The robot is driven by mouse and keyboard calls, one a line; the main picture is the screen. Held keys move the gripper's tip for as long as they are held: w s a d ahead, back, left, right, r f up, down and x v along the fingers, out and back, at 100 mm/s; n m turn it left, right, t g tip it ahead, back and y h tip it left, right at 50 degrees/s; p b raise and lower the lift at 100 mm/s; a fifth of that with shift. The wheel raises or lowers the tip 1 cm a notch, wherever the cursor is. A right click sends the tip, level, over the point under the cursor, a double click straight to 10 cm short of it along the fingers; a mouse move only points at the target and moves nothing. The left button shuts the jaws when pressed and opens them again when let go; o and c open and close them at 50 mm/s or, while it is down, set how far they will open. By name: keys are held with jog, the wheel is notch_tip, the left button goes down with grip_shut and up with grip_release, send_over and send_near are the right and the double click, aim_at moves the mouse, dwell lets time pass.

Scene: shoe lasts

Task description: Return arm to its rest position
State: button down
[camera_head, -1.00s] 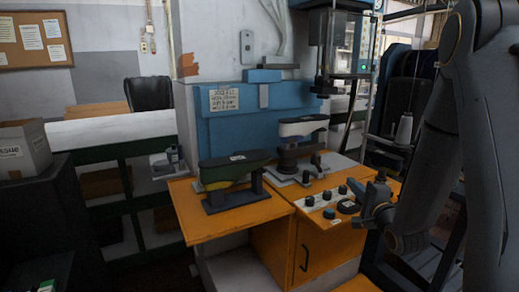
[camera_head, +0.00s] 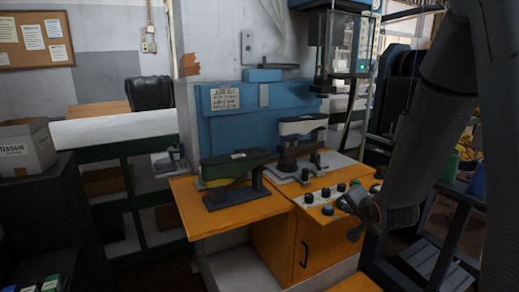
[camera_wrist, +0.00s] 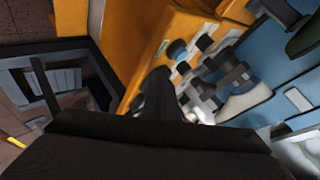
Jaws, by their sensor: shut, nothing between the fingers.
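My gripper (camera_head: 352,213) is at the right in the head view, at the lower end of my dark grey arm. It is shut and empty, in front of the right edge of the orange machine's control panel (camera_head: 327,207). A dark green shoe last (camera_head: 235,168) sits on a black stand on the orange table (camera_head: 190,215). A second last, white and black (camera_head: 303,125), sits on a stand on the machine behind it. In the wrist view, a dark part of my gripper (camera_wrist: 157,95) shows near the panel knobs (camera_wrist: 177,48).
A blue press housing (camera_head: 225,130) rises behind the lasts. A tissue box (camera_head: 27,147) stands on a dark cabinet at the left. A dark rack (camera_head: 440,245) stands at the lower right, and a blue cup (camera_head: 477,180) shows at the right edge.

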jog(key=s+a+n+g, duration=0.4)
jog(key=s+n+g, duration=0.1)
jog(key=s, duration=0.9)
jog(key=s+a+n+g, duration=0.4)
jog(key=s+n+g, duration=0.1)
jog(key=s, duration=0.8)
jog(key=shift+s+a+f+n+g, duration=0.15)
jog(key=shift+s+f+n+g, duration=0.25)
jog(key=shift+g, duration=0.1)
